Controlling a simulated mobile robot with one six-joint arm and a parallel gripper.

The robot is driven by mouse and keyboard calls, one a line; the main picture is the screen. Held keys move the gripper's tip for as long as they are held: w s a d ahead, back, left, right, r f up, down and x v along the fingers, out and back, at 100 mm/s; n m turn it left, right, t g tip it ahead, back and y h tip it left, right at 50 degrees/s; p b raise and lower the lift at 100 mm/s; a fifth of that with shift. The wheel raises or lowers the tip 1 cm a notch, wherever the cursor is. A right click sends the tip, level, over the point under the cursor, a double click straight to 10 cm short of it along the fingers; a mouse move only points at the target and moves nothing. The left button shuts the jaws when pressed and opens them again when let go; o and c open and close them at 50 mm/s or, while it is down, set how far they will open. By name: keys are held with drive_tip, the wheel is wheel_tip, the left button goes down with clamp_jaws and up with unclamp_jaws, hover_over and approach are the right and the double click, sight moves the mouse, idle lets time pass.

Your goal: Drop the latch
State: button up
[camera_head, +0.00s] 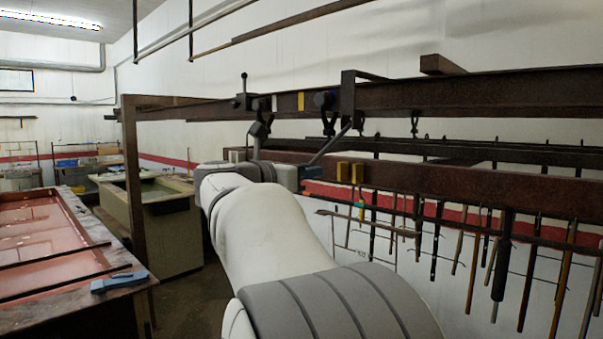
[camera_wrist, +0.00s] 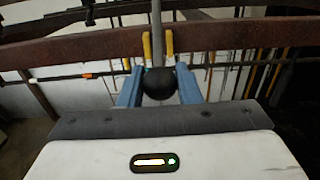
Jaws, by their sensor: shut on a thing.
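My gripper (camera_head: 350,173) shows its yellow fingertips in front of the lower brown beam. In the wrist view its blue fingers (camera_wrist: 131,87) are closed around a black ball knob (camera_wrist: 159,84). The knob is at the near end of a grey lever rod (camera_wrist: 157,28). In the head view this rod (camera_head: 331,144) slants up to the right towards a dark bracket (camera_head: 347,98) on the upper rail; the knob is hidden there. A second, small upright lever (camera_head: 244,84) with a ball end stands on the rail farther left. I cannot tell which part is the latch.
The brown upper rail (camera_head: 440,95) runs across, above the lower beam (camera_head: 450,183). Several rods and tools (camera_head: 500,255) hang along the white wall. A bench with red trays (camera_head: 40,235) and a blue clamp-like object (camera_head: 117,282) is at left; a tank (camera_head: 165,215) stands behind.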

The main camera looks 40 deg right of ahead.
drive_tip(key=d+f+b, duration=0.4)
drive_tip(key=d+f, duration=0.1)
drive_tip(key=d, duration=0.4)
drive_tip(key=w+d+f+b, duration=0.1)
drive_tip(key=d+f+b, duration=0.3)
drive_tip(key=d, duration=0.5)
drive_tip(key=shift+w+f+b, duration=0.2)
drive_tip(key=shift+f+b, duration=0.1)
drive_tip(key=shift+f, duration=0.1)
drive_tip(key=o, duration=0.9)
idle(0.6)
drive_tip(key=shift+a+f, duration=0.1)
drive_tip(key=shift+a, duration=0.05)
